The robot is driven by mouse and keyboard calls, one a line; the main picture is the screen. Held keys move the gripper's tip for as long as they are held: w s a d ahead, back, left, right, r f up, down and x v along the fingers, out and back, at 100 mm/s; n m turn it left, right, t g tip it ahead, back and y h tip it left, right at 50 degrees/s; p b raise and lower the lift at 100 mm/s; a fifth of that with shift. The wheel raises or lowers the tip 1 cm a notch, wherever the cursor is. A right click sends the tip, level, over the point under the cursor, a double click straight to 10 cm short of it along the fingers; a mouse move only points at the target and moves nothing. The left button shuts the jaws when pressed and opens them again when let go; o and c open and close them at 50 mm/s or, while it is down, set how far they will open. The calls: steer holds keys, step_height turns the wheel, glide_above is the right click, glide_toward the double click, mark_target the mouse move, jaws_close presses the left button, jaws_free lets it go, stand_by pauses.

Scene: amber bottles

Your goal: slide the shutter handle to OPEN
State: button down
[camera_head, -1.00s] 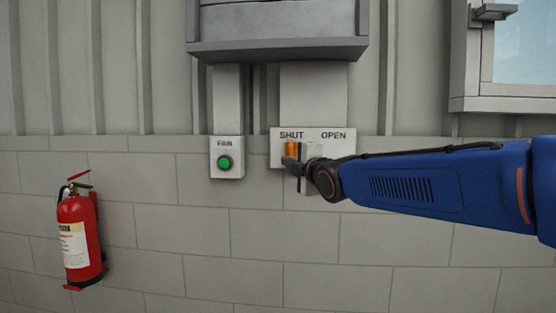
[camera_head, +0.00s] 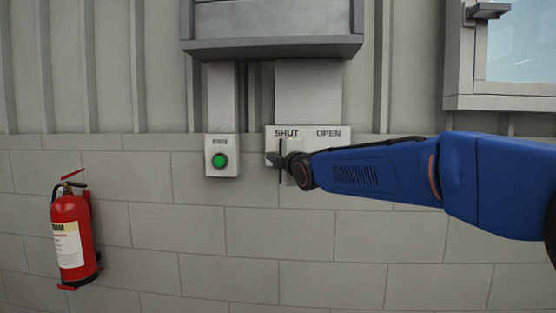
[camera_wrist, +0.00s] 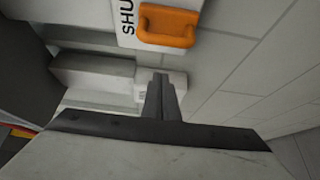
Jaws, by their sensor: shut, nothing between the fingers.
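The white shutter panel (camera_head: 343,133) is on the wall, marked SHUT at left and OPEN at right. The orange shutter handle (camera_wrist: 168,27) shows in the wrist view beside the SHUT lettering. In the head view my gripper and wrist hide it. My gripper (camera_head: 271,159) is at the panel's lower left edge, on the left side of the handle. In the wrist view its fingers (camera_wrist: 163,92) are together and empty, apart from the handle.
A box with a green button (camera_head: 219,160) is just left of my gripper. A grey housing (camera_head: 272,48) juts out above the panel. A red fire extinguisher (camera_head: 70,235) hangs at lower left. The block wall below the panel is clear.

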steer(key=shift+w+d, duration=0.6)
steer(key=shift+d, duration=0.15)
steer(key=shift+w+d, duration=0.55)
steer(key=shift+d, duration=0.2)
